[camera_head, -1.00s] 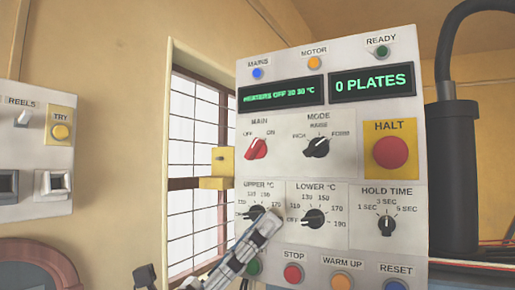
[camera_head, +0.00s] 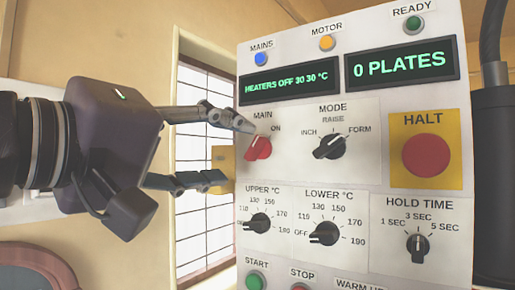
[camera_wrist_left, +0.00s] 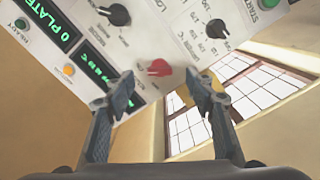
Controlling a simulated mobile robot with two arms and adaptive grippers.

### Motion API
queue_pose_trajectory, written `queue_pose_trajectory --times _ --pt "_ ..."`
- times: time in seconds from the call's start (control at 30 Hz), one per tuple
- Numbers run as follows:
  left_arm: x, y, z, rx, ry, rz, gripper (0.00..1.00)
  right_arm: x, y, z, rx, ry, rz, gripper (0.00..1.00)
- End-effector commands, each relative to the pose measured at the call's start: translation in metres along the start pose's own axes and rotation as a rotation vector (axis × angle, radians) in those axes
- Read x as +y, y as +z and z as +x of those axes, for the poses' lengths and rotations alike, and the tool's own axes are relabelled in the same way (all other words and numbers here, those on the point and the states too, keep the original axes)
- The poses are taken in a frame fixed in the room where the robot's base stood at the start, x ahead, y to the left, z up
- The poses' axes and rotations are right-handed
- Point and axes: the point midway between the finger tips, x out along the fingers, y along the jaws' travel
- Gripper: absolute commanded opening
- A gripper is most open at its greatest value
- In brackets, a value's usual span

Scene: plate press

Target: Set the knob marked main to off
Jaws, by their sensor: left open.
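The red main knob (camera_head: 259,148) sits on the white control panel under the word MAIN. It looks turned toward ON at upper right; the OFF label is hidden behind a finger. My left gripper (camera_head: 233,152) is open at the left of the knob. Its upper fingertip is close to the knob's upper left and its lower fingertip is below left; contact cannot be told. In the left wrist view the red knob (camera_wrist_left: 159,68) shows between and beyond the open fingers of the left gripper (camera_wrist_left: 163,83). My right gripper is not in view.
The black mode knob (camera_head: 329,146) is to the right of the main knob. The upper temperature knob (camera_head: 260,223) is below. The red HALT button (camera_head: 427,156) is at far right. A yellow part (camera_head: 224,160) and barred window (camera_head: 200,230) lie behind the gripper.

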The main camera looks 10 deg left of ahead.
Motion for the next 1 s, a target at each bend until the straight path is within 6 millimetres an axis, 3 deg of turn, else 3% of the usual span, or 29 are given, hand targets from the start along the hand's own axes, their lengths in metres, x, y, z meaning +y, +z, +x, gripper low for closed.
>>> queue_pose_trajectory --times 0.13,0.4,0.6,0.93,1.0 --pt "0.002 -0.008 0.006 0.026 -0.007 0.014 0.50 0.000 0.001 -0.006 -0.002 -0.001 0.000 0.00" --pt "0.002 -0.008 0.050 0.021 -0.009 0.012 0.50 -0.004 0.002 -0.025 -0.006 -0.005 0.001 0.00" --pt "0.001 -0.008 0.070 0.021 -0.007 0.011 0.50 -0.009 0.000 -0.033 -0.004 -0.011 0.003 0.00" --pt "0.001 -0.007 0.074 0.023 -0.004 0.011 0.50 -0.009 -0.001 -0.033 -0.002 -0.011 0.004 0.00" --pt "0.001 -0.007 0.074 0.023 -0.004 0.011 0.42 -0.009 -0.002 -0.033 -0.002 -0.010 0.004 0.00"
